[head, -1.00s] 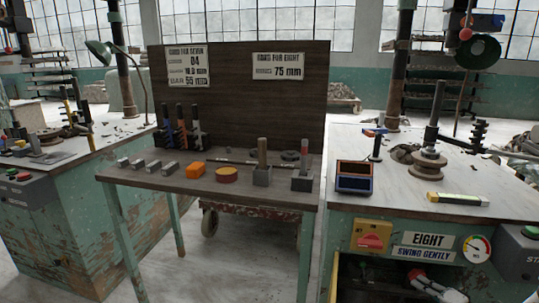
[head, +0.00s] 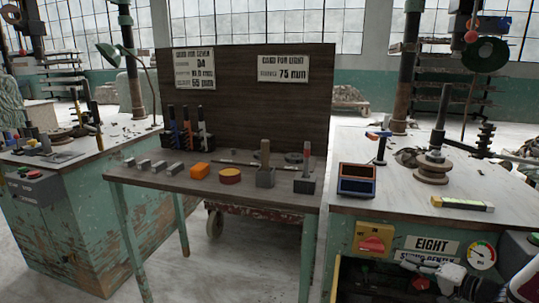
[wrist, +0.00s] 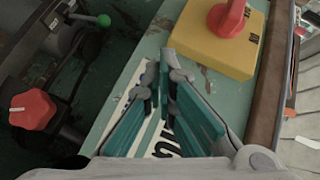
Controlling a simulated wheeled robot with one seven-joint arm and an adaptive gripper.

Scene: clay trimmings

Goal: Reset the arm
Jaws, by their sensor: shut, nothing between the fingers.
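My gripper (wrist: 160,75) shows in the wrist view, with its two teal-padded fingers drawn together at the tips and nothing between them. It hangs over the front of the right-hand bench, above a white sign (wrist: 118,115) with dark lettering. A yellow switch box (wrist: 205,45) with a red knob is just beyond and to the right of the fingertips. In the head view, pale grey parts of my arm (head: 440,272) show at the lower right, in front of the bench marked EIGHT. The fingertips are hard to make out there.
The middle table (head: 150,182) holds several blocks and tools before a dark board (head: 285,110). A red knob (wrist: 32,108) and green-tipped lever (wrist: 103,20) lie left of my gripper.

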